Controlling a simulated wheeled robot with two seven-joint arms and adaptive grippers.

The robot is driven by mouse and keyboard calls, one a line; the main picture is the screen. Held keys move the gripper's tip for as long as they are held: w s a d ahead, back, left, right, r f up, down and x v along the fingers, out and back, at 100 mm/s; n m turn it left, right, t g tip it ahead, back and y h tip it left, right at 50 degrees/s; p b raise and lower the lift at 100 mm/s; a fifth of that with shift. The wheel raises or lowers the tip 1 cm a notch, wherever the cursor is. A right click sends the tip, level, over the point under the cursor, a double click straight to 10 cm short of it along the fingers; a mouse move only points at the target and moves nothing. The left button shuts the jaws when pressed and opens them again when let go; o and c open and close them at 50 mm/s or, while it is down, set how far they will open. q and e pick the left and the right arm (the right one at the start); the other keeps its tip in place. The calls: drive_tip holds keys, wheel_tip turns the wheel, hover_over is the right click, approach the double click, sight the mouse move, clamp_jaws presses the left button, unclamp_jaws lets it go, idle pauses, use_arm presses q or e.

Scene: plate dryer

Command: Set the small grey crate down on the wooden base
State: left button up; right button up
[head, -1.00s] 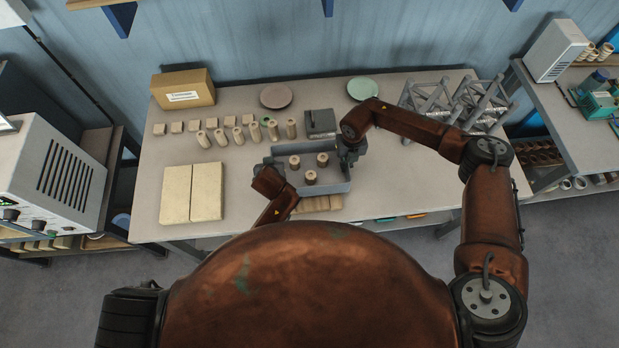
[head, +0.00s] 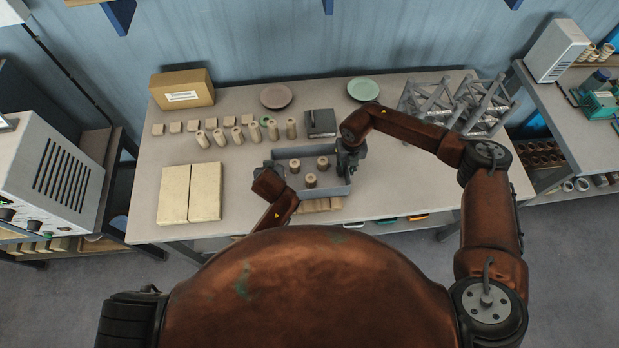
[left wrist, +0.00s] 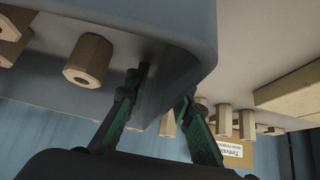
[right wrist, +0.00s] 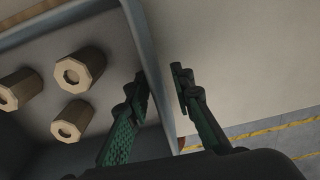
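The small grey crate (head: 335,190) is near the table's front middle, with three wooden pegs (head: 310,180) standing in it. Wooden slats (head: 320,205), seemingly the wooden base, show at its front edge; the rest is hidden under it. I cannot tell whether the crate touches them all along. My left gripper (left wrist: 166,82) is at the crate's left wall, one finger inside and one outside, spread apart. My right gripper (right wrist: 160,76) straddles the right wall (right wrist: 150,60); a gap shows between the wall and its outer finger.
Two beige boards (head: 190,192) lie to the left. Behind stand rows of wooden pegs (head: 237,135) and small blocks, a dark grey box (head: 320,122), a cardboard box (head: 183,90) and two plates (head: 363,89). Metal racks (head: 455,103) fill the back right. The table's front right is clear.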

use_arm(q)
drive_tip(key=v, duration=1.1)
drive_tip(key=shift+s+r, duration=0.15)
drive_tip(key=shift+r, duration=0.05)
drive_tip(key=shift+s+r, duration=0.1)
use_arm(e)
drive_tip(key=shift+r, duration=0.15)
wheel_tip(320, 180, up, 12)
drive_tip(key=shift+f, duration=0.1)
use_arm(q)
drive_tip(key=shift+r, duration=0.1)
